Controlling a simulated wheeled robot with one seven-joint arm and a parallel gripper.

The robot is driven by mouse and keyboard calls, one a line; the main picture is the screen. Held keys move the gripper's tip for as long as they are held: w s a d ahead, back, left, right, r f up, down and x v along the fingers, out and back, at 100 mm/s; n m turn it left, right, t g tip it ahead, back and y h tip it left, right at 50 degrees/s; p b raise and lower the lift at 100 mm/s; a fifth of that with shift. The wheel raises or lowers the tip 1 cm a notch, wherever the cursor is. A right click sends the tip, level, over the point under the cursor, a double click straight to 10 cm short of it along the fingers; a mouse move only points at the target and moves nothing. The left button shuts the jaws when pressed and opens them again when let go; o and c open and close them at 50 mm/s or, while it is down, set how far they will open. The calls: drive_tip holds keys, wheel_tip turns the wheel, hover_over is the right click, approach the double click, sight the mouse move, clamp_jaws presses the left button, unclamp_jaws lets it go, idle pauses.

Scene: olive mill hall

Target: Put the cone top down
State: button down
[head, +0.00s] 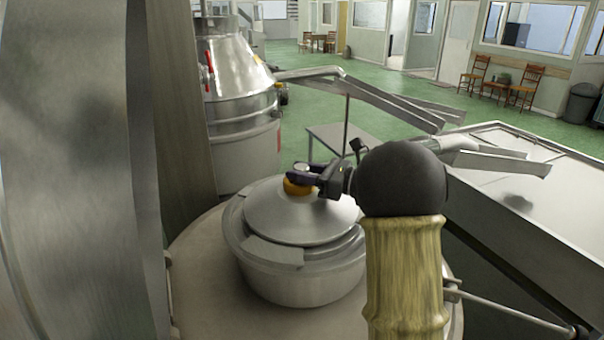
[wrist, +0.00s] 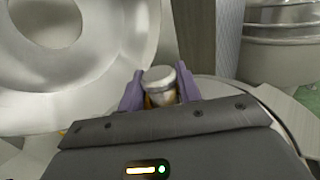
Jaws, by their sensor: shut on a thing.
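The cone top (head: 285,218) is a grey metal conical lid with an orange-brown knob (head: 296,188) at its peak. It is over the mouth of a round metal pan (head: 305,290) and looks level. I cannot tell whether its edge rests on the pan or hangs slightly above it. My gripper (head: 302,177) is shut on the knob. In the wrist view the knob's silver cap (wrist: 159,76) shows between the two purple fingers. My arm hides part of the right side of the lid and pan.
The pan stands on a round pale platform (head: 205,275). A large steel drum (head: 75,170) is close on the left. A conical metal vessel (head: 235,75) stands behind. A wide metal trough (head: 530,185) is on the right, with long metal chutes (head: 395,100) above. Green floor lies beyond.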

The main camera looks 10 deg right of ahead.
drive_tip(key=shift+s+a+f+b, duration=0.1)
drive_tip(key=shift+s+f+b, duration=0.05)
drive_tip(key=shift+f+b, duration=0.35)
drive_tip(key=shift+r, duration=0.1)
drive_tip(key=c, duration=1)
unclamp_jaws()
drive_tip(key=shift+o, duration=0.2)
drive_tip(key=r+p, duration=0.1)
drive_tip(key=p, duration=0.2)
drive_tip(key=shift+r, duration=0.15)
drive_tip(key=b+v, duration=0.2)
drive_tip(key=v, duration=0.1)
drive_tip(key=b+v, duration=0.2)
drive_tip(key=v, duration=0.1)
drive_tip(key=shift+d+f, duration=0.2)
drive_tip(key=shift+d, duration=0.2)
drive_tip(key=shift+s+d+r, duration=0.2)
drive_tip(key=shift+s+d, duration=0.05)
drive_tip(key=shift+d, duration=0.1)
